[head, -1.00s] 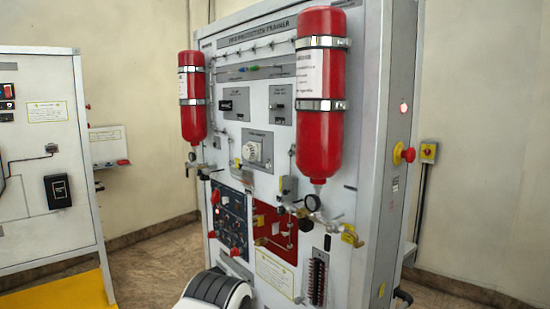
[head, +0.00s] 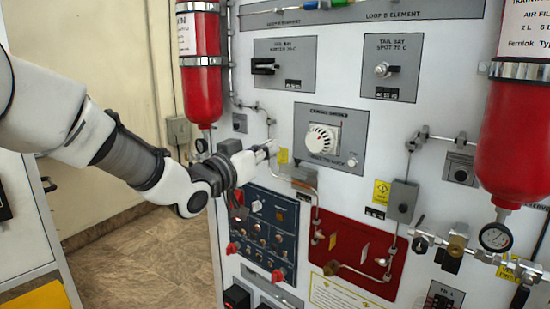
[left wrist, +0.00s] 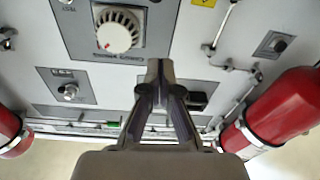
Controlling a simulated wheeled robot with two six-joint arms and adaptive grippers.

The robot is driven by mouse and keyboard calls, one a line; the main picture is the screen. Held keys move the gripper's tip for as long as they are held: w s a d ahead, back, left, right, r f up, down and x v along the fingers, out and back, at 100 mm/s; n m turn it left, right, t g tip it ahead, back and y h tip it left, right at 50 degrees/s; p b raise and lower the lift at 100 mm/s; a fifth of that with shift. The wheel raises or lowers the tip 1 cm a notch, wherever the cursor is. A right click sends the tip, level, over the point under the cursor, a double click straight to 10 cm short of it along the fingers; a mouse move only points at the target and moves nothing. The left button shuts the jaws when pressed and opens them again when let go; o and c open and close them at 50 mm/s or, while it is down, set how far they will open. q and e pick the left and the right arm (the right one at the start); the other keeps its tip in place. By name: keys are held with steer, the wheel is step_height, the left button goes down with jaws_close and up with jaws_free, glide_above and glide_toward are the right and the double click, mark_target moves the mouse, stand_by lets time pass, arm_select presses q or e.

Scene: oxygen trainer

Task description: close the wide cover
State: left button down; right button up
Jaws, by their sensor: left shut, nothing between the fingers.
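My left gripper (head: 268,149) reaches in from the left, in front of the white panel (head: 345,206). Its fingers are shut and empty, just left of the grey plate with a round white dial (head: 322,139). In the left wrist view the shut fingertips (left wrist: 160,68) point toward the panel, near the dial (left wrist: 117,30). A black protruding part (head: 264,66) sits on the upper left grey plate; it also shows beside the fingers in the left wrist view (left wrist: 197,100). I cannot tell for certain which part is the wide cover, or whether it is open. My right gripper is not in view.
Red cylinders hang at the left (head: 201,80) and right (head: 515,140). A gauge (head: 495,237) and brass fittings stick out at lower right. Thin pipes run across the panel. A blue switch panel (head: 262,232) and a red panel (head: 350,250) lie below the gripper.

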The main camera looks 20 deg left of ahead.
arm_select(q)
steer(key=r+p, duration=0.1)
steer(key=p, duration=0.2)
glide_above(292, 169)
steer(key=shift+w+r, duration=0.15)
step_height(292, 169, down, 4)
steer(key=shift+w+a+r+p, duration=0.15)
steer(key=shift+p, duration=0.6)
steer(key=shift+f, duration=0.25)
steer(key=shift+s+f, duration=0.1)
steer(key=shift+s, duration=0.2)
steer(key=shift+f, duration=0.1)
